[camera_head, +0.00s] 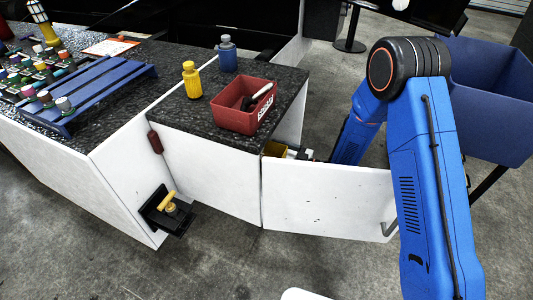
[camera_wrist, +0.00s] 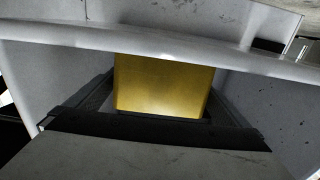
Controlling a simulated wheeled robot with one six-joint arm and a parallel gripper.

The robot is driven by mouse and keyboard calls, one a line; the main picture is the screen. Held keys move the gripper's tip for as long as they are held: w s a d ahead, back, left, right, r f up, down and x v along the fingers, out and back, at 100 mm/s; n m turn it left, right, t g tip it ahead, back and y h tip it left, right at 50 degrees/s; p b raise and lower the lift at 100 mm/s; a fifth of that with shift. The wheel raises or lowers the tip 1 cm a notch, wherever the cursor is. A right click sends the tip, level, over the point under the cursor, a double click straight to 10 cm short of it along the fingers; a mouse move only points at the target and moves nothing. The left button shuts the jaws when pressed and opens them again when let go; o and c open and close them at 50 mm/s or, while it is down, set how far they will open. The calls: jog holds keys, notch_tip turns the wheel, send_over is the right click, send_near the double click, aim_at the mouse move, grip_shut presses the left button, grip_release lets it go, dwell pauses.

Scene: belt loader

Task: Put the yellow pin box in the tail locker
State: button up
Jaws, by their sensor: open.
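The yellow pin box (camera_wrist: 162,85) fills the middle of the wrist view, upright within pale walls. In the head view only a small part of the yellow box (camera_head: 275,149) shows above the open white door (camera_head: 325,195). My gripper (camera_head: 296,153) is open at the box, behind that door; its dark fingers lie at both sides of the box in the wrist view. Whether they touch it I cannot tell. The compartment at the counter's right end looks like the tail locker; the door and the counter hide most of its inside.
A red bin (camera_head: 243,108), a yellow bottle (camera_head: 192,80) and a blue bottle (camera_head: 227,54) stand on the dark counter top (camera_head: 180,112). A blue slatted rack (camera_head: 100,90) is at left. A large blue bin (camera_head: 490,100) stands at right. Floor in front is clear.

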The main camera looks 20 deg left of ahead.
jog(key=d, duration=0.9)
jog(key=shift+s, duration=0.35)
jog(key=shift+d, duration=0.1)
